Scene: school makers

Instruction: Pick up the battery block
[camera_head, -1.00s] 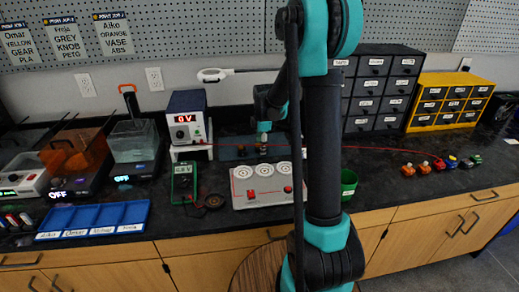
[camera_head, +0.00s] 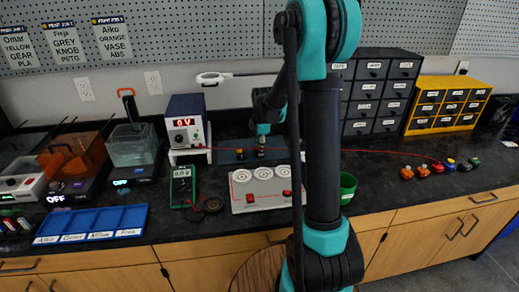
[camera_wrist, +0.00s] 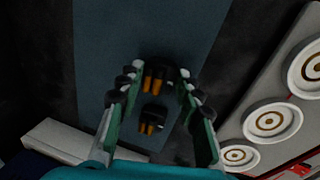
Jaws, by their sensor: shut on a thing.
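A dark block with orange cylinders (camera_wrist: 157,76), which looks like the battery block, sits between the fingertips of my gripper (camera_wrist: 156,84) in the wrist view. My gripper is shut on it. A second, similar dark block with orange parts (camera_wrist: 151,120) shows nearer the palm, apart from the fingers. In the head view my gripper (camera_head: 262,143) points down over a dark blue mat (camera_head: 226,157) at the back of the bench. The held block is small and dark there, and I cannot tell whether it touches the mat.
A grey panel with three round dials (camera_head: 240,204) lies just in front of the mat. A power supply (camera_head: 185,130) stands left, a green meter (camera_head: 181,184) in front of it. A green cup (camera_head: 347,187) and dark drawers (camera_head: 391,90) are right. A red wire crosses the bench.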

